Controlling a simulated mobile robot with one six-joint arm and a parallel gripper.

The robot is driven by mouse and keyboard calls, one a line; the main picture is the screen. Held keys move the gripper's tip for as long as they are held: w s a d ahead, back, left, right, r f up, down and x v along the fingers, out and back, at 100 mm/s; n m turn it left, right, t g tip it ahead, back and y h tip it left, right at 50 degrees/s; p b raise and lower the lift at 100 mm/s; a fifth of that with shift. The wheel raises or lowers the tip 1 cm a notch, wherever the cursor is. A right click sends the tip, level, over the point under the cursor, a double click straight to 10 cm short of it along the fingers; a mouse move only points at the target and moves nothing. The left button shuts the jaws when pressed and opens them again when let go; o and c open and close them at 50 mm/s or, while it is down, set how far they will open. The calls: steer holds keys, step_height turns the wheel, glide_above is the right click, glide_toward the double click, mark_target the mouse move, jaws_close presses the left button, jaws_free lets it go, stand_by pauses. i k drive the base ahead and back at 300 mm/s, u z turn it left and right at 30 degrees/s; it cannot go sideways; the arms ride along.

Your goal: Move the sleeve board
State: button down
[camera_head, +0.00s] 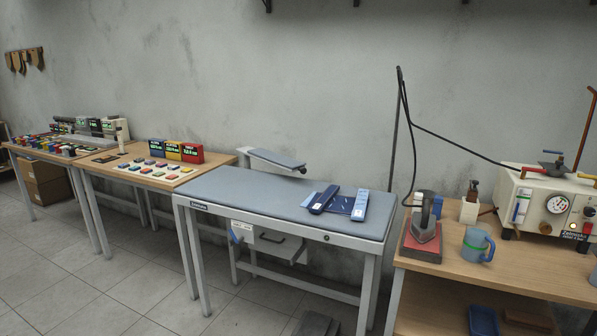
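A narrow board with a grey-blue padded top (277,159), which looks like the sleeve board, sits behind the padded ironing table (240,197) and a little above its top. It slopes slightly down to the right, and a pale support shows at its left end. How it is fixed below is hidden by the table. Blue and light-blue flat pieces (340,203) lie on the right part of the ironing table. My gripper is not in view.
At right, a wooden bench (540,276) holds an iron (424,225) on a red rest, a blue-grey mug (477,245) and a boiler with a gauge (545,201). A black cable hangs from a thin pole (395,130). Wooden tables with small coloured items stand left. The front-left floor is clear.

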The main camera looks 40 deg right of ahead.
mark_target(286, 163)
steer(key=u, duration=0.15)
steer(key=i, duration=0.9)
steer(key=z, duration=0.05)
